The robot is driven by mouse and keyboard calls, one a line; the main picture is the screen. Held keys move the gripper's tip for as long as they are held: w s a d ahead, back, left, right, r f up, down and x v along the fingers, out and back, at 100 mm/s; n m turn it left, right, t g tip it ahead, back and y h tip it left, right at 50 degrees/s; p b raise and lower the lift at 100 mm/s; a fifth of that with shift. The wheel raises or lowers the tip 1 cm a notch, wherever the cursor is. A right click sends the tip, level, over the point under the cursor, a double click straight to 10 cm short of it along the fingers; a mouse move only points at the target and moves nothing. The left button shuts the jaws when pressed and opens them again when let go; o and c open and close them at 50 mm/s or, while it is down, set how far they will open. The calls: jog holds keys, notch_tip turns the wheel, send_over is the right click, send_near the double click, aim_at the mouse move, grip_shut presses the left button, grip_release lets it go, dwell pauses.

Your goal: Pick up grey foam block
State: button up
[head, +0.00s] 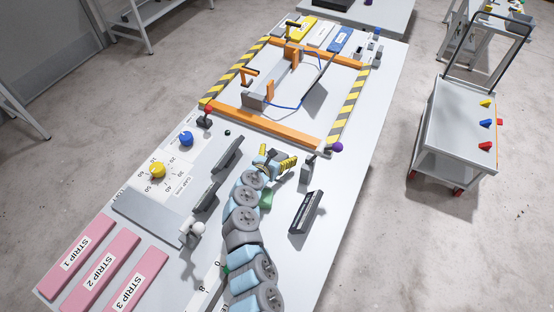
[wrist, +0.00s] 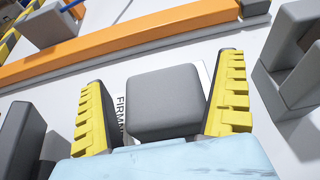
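The grey foam block (wrist: 165,100) shows in the wrist view as a dark grey, round-edged block. It lies over a white label on the table, with the letters "FIRM" visible at its left. My gripper (wrist: 164,88) has its two yellow ribbed fingers apart, one on each side of the block. A gap shows between the left finger and the block, and a narrower one at the right. In the head view my gripper (head: 273,163) is low over the table's middle, and the block is not clearly made out behind it.
An orange bar (head: 265,127) of the striped frame lies just beyond my gripper; it also crosses the wrist view (wrist: 120,38). Dark upright pieces (head: 228,155) stand at left, and a dark slab (head: 306,212) at right. Pink strips (head: 77,255) lie at the near left.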

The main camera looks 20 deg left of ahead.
jog(key=c, duration=0.6)
jog(key=shift+c, duration=0.5)
jog(key=shift+r, duration=0.3)
notch_tip(320, 180, up, 3)
jog(key=shift+s+r+p, duration=0.1)
jog(key=shift+p, duration=0.45)
jog(key=s+r, duration=0.1)
jog(key=r, duration=0.1)
jog(key=s+d+r, duration=0.1)
jog(key=s+r, duration=0.1)
jog(key=shift+s+r+p, duration=0.1)
jog(key=shift+s+p, duration=0.2)
jog(key=shift+p, duration=0.1)
jog(key=s+d+r, duration=0.3)
jog(key=s+r, duration=0.2)
jog(key=s, duration=0.4)
jog(key=shift+s, duration=0.35)
